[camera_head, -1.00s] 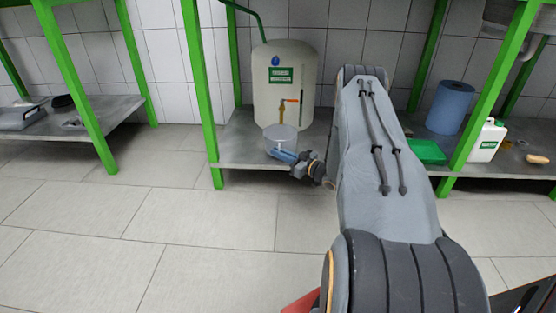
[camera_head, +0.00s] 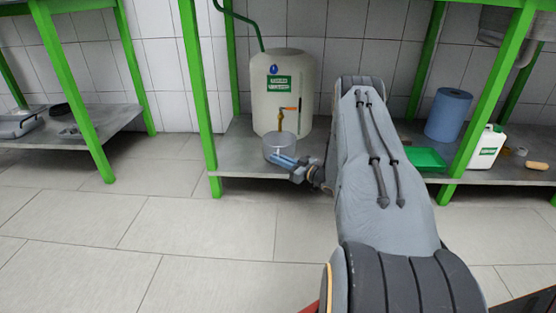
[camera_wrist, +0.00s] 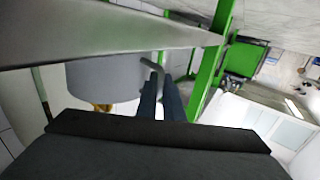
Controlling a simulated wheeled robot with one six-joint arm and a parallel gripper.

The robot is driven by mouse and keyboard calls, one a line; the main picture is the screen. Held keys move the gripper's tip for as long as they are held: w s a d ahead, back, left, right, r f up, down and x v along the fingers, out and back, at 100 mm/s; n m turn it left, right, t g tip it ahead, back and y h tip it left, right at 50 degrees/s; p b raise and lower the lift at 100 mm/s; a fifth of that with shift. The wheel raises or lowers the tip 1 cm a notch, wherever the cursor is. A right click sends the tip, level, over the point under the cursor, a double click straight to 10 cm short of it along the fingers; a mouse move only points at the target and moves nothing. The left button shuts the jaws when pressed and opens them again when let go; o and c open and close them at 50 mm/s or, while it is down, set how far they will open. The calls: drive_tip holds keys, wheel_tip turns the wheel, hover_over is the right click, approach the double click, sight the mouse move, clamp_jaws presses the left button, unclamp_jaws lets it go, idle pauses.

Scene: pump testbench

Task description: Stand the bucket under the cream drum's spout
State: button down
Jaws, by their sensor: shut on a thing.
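The cream drum (camera_head: 262,108) stands on the lower shelf, with a green label and a yellow-orange spout (camera_head: 281,116) low on its front. The translucent grey bucket (camera_head: 281,142) looks upright, directly below the spout's end in the head view. I cannot tell its exact depth under the spout or whether its base touches the shelf. My gripper (camera_head: 285,160) is at the bucket's front, shut on it. The yellow spout (camera_wrist: 102,106) is partly hidden there.
The metal shelf (camera_head: 238,158) has green posts (camera_head: 197,95) left and right. On its right are a green tray (camera_head: 428,158), a blue roll (camera_head: 448,114) and a white canister (camera_head: 488,147). A green hose (camera_head: 240,19) runs above the drum. The floor in front is clear.

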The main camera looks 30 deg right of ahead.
drive_tip(key=shift+f, duration=0.1)
drive_tip(key=c, duration=1.8)
unclamp_jaws()
drive_tip(key=shift+s, duration=0.1)
drive_tip(key=p+v, duration=0.3)
drive_tip(key=v, duration=0.4)
drive_tip(key=shift+s+d+p, duration=0.1)
drive_tip(key=shift+s+p, duration=0.15)
drive_tip(key=shift+p, duration=0.05)
